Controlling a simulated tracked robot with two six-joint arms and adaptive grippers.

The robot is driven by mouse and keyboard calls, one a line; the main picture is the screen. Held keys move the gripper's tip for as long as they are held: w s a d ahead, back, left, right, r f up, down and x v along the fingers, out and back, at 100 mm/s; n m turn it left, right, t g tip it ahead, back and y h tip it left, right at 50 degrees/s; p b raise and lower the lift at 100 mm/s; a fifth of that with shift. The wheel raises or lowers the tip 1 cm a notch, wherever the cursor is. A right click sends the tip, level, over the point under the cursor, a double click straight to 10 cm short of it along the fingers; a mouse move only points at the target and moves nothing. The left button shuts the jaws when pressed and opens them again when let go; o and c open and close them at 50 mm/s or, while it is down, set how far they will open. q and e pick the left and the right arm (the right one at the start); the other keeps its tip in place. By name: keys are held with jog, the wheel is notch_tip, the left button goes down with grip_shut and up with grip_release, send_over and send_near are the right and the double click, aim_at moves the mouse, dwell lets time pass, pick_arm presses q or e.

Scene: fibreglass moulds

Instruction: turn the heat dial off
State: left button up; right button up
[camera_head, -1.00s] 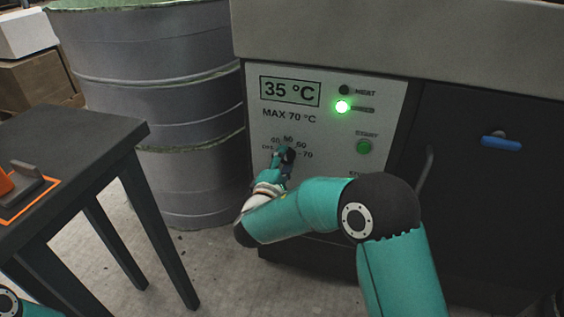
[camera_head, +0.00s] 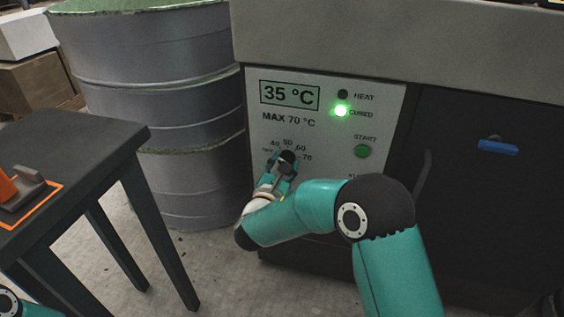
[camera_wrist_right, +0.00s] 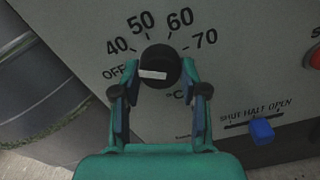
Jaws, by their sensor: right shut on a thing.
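The heat dial (camera_head: 287,157) is a round black knob low on the white control panel (camera_head: 330,93). It also shows in the right wrist view (camera_wrist_right: 158,62), with a white mark whose left end points at the OFF label (camera_wrist_right: 114,72). The scale around it reads 40, 50, 60 and 70 °C. My right gripper (camera_head: 284,162) has a finger on either side of the dial and is shut on it, as the right wrist view shows (camera_wrist_right: 160,75). My left gripper is out of view.
The display (camera_head: 289,94) reads 35 °C. The CURED lamp (camera_head: 341,111) glows green and the HEAT lamp (camera_head: 343,94) is dark. A green START button (camera_head: 362,151) sits to the right. A grey drum (camera_head: 160,110) and a dark table (camera_head: 70,150) stand to the left.

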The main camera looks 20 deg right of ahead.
jog(key=shift+n+p, duration=0.75)
jog(key=shift+n, duration=1.25)
jog(key=shift+r, duration=0.1)
jog(key=o, duration=1.2)
jog(key=shift+c, duration=0.2)
jog(key=v, duration=1.2)
jog(key=shift+w, duration=0.1)
